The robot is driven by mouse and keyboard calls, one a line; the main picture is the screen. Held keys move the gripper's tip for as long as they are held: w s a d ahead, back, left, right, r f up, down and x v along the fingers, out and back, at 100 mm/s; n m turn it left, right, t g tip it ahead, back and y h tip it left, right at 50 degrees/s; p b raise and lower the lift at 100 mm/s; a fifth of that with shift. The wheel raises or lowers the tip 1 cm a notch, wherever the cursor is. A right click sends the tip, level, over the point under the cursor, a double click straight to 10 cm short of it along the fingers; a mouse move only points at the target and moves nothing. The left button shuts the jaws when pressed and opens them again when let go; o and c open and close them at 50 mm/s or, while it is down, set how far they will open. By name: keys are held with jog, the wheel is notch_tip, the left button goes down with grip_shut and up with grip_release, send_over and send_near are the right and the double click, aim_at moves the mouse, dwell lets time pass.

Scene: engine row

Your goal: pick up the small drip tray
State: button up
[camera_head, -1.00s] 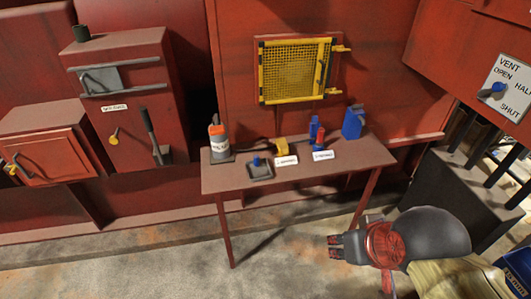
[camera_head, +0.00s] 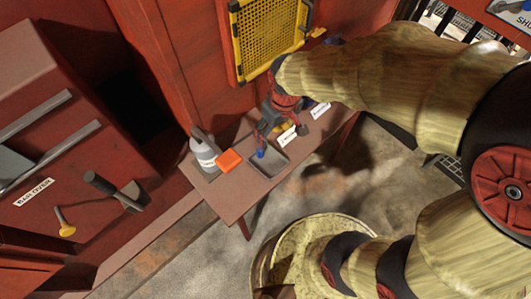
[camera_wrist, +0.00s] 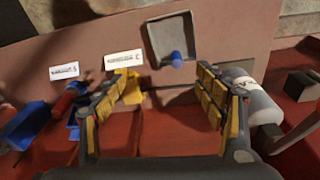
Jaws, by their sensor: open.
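The small drip tray (camera_head: 272,167) is a shallow grey square tray on the narrow red table. A small blue object (camera_head: 260,153) sits at its edge or inside it; I cannot tell which. In the wrist view the tray (camera_wrist: 168,32) lies beyond my open fingers, near the top middle. My gripper (camera_head: 277,124) is above the table beside the tray, not touching it as far as I can see. In the wrist view my gripper (camera_wrist: 156,86) has its fingers wide apart with nothing held between them.
A grey bottle (camera_head: 204,155) and an orange block (camera_head: 229,161) stand left of the tray. A yellow object (camera_wrist: 131,90) is close by the left finger. White labels (camera_wrist: 124,60), red and blue items (camera_wrist: 66,98) lie further left in the wrist view. A yellow mesh panel (camera_head: 265,40) hangs behind.

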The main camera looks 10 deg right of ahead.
aim_at(266, 160)
jog(key=o, duration=0.6)
jog(key=a+f, duration=0.1)
jog(key=f, duration=0.2)
jog(key=a+f+n+g+p, duration=0.1)
jog(key=f, duration=0.3)
jog(key=a+f+n, duration=0.1)
jog(key=a+f, duration=0.1)
jog(key=f, duration=0.1)
jog(key=shift+w+f+g, duration=0.1)
jog(key=shift+f+g, duration=0.2)
jog(key=shift+d+f+b, duration=0.25)
jog(key=shift+f+b, duration=0.2)
jog(key=shift+f, duration=1.05)
jog(key=shift+d+f+b, duration=0.2)
jog(key=shift+f+b, duration=0.2)
jog(key=shift+f, duration=1.05)
